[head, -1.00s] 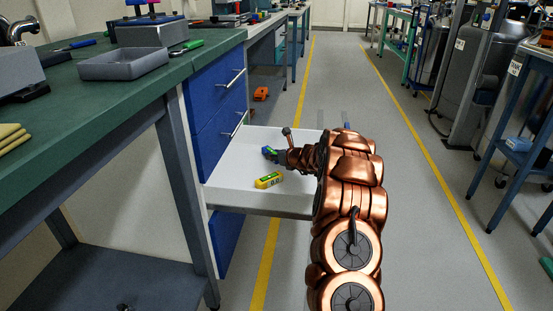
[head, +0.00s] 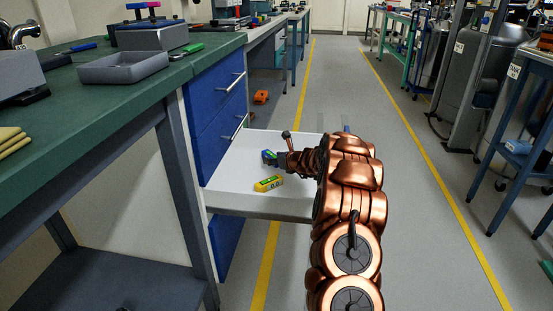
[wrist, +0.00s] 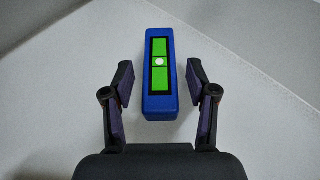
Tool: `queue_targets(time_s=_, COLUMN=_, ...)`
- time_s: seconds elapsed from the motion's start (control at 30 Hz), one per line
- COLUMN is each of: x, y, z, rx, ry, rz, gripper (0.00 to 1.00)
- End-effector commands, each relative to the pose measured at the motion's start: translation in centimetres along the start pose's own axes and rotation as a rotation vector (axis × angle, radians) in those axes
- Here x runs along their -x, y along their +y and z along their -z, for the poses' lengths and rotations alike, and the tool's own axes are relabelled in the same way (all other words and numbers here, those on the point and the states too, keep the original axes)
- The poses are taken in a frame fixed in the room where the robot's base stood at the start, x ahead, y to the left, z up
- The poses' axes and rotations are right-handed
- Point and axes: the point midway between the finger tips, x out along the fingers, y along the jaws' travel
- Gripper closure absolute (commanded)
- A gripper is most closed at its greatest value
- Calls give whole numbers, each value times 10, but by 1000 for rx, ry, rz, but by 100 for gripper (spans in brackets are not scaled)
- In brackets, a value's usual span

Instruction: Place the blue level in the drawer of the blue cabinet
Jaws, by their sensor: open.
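The blue level (wrist: 160,98), with a green face and a white dot, lies on the white bottom of the open drawer in the wrist view. It also shows in the head view (head: 269,156), partly hidden by my gripper. The drawer (head: 230,185) is pulled out of the blue cabinet (head: 216,98). My gripper (wrist: 160,88) is open, with one finger on each side of the level and a visible gap to both. The level is not gripped. In the head view my gripper (head: 277,159) reaches into the drawer from the right.
A yellow level (head: 269,184) lies in the drawer nearer the front. The green bench top (head: 100,95) with a grey tray (head: 123,66) is at left. An orange object (head: 261,97) is on the floor beyond the drawer. The aisle to the right is clear.

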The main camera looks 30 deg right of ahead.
Motion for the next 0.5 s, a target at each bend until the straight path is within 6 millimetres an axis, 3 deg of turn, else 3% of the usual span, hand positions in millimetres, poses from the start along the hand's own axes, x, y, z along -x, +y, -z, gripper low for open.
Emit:
queue_targets(time_s=0.17, x=12, y=-1, z=-5, rx=-1, ry=-1, rz=2, gripper=42)
queue_targets(time_s=0.5, x=65, y=0, z=-6, rx=-3, ry=-4, rz=0, gripper=42)
